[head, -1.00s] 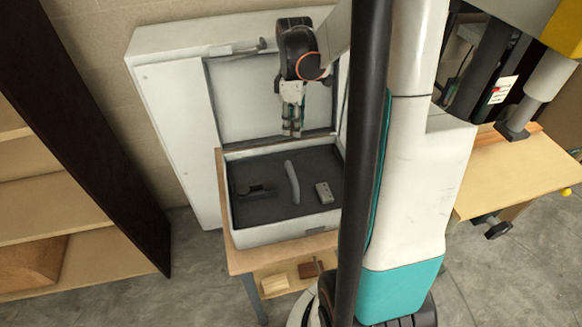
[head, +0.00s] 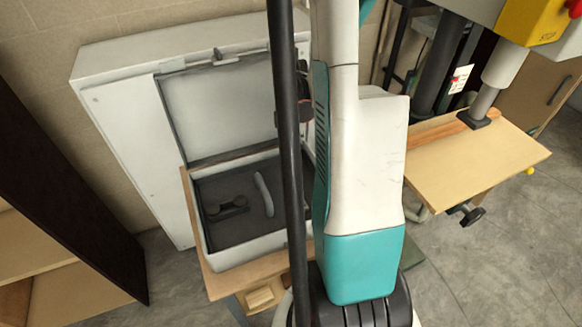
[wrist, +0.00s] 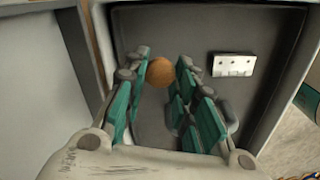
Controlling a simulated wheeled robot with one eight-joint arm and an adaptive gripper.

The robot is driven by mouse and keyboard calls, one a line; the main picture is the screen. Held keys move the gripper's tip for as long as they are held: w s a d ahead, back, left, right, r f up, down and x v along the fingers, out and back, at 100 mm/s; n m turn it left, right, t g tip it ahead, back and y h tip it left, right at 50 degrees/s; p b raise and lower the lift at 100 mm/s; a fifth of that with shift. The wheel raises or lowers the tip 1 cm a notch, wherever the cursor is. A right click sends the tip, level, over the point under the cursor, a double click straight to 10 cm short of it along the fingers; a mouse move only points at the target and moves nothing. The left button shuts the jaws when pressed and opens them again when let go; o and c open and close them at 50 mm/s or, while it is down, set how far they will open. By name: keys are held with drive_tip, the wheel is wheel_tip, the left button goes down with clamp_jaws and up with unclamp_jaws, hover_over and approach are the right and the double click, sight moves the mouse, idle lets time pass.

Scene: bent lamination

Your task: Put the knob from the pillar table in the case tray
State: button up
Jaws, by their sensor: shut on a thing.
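A round orange-brown knob (wrist: 160,72) sits between the fingertips of my gripper (wrist: 162,74) in the wrist view, and the fingers are shut on it. The dark grey floor of the case tray (wrist: 195,30) lies below, seen past the fingers. In the head view the open case tray (head: 240,242) stands left of my arm. The pillar table (head: 480,160), a wooden board under a drill press, is at the right.
A light grey curved bar (head: 264,195) and a black part (head: 226,208) lie in the tray. A pale block with holes (wrist: 233,65) lies there too. The raised lid (head: 218,110) stands behind the tray. A dark shelf (head: 70,190) is at the left.

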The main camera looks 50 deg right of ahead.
sight(292, 172)
drive_tip(key=shift+f+b, duration=0.6)
drive_tip(key=shift+f, duration=2.65)
drive_tip(key=shift+f, duration=0.1)
drive_tip(key=o, duration=0.7)
wheel_tip(292, 172, up, 12)
drive_tip(key=p, duration=0.2)
drive_tip(key=shift+p, duration=0.4)
